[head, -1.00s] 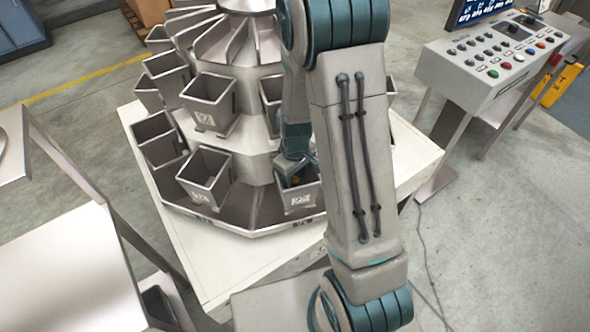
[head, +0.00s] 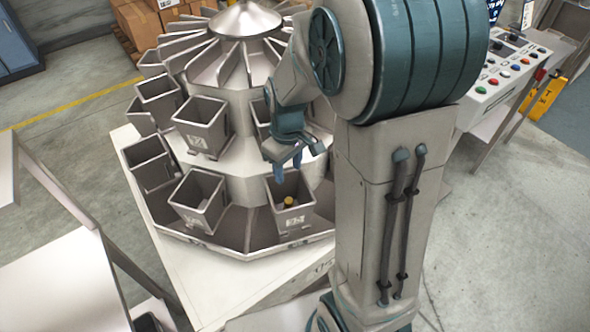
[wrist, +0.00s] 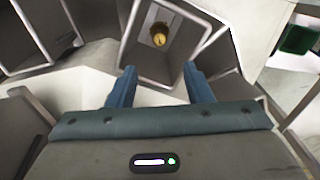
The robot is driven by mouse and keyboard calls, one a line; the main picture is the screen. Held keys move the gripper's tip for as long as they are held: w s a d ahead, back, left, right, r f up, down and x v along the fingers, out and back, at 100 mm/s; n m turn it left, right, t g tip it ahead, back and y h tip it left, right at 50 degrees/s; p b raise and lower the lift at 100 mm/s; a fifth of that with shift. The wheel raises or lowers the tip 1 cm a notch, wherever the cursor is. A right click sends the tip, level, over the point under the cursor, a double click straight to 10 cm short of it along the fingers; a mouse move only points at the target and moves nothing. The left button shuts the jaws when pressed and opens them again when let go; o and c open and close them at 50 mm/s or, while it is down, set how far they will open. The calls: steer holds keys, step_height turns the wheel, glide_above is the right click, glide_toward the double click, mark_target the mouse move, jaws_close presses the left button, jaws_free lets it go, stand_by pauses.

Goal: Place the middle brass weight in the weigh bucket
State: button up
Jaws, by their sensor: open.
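The brass weight (head: 288,201) sits inside a grey metal weigh bucket (head: 291,222) on the lower ring of the weigher. In the wrist view the brass weight (wrist: 159,37) stands at the bottom of the bucket (wrist: 151,68), small and gold. My gripper (head: 288,172) is above the bucket, its blue fingers pointing down. In the wrist view my gripper (wrist: 160,80) has its two fingers apart with nothing between them, and the weight is beyond them. No other brass weight shows.
Other buckets surround this one, including a lower bucket (head: 198,202) to its left and an upper bucket (head: 202,128). The weigher's cone top (head: 245,20) rises behind. A control console (head: 505,70) stands at right and a metal table (head: 65,285) at left.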

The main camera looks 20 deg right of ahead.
steer(key=s+r+m+t, duration=0.3)
steer(key=s+r+m, duration=0.2)
steer(key=s+r, duration=0.6)
steer(key=s, duration=0.3)
steer(key=shift+s+r+m+t, duration=0.15)
steer(key=shift+r+m+t, duration=0.15)
steer(key=shift+m, duration=0.1)
